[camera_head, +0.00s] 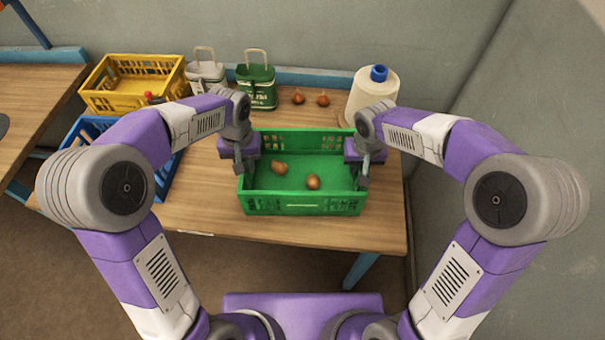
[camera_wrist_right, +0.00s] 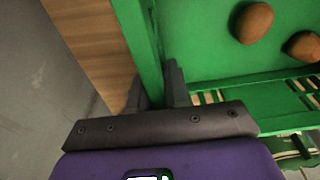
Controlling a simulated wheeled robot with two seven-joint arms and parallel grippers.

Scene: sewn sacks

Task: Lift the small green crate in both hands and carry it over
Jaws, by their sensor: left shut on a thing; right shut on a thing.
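The small green crate (camera_head: 303,206) is at the front of the wooden table in the head view, with two brown, potato-like things (camera_head: 313,182) in it. My left gripper (camera_head: 240,170) is shut on the crate's left wall. My right gripper (camera_head: 364,178) is shut on its right wall. In the right wrist view the fingers of my right gripper (camera_wrist_right: 158,88) straddle the green crate's wall (camera_wrist_right: 150,40). Whether the crate touches the table or hangs just above it, I cannot tell.
A yellow crate (camera_head: 112,101) and a blue crate (camera_head: 83,128) are at the left. A grey tin (camera_head: 205,72), a green tin (camera_head: 257,88), two small brown onion-like things (camera_head: 298,97) and a white cone of thread (camera_head: 378,88) stand behind. The wooden tabletop (camera_head: 290,230) is clear in front.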

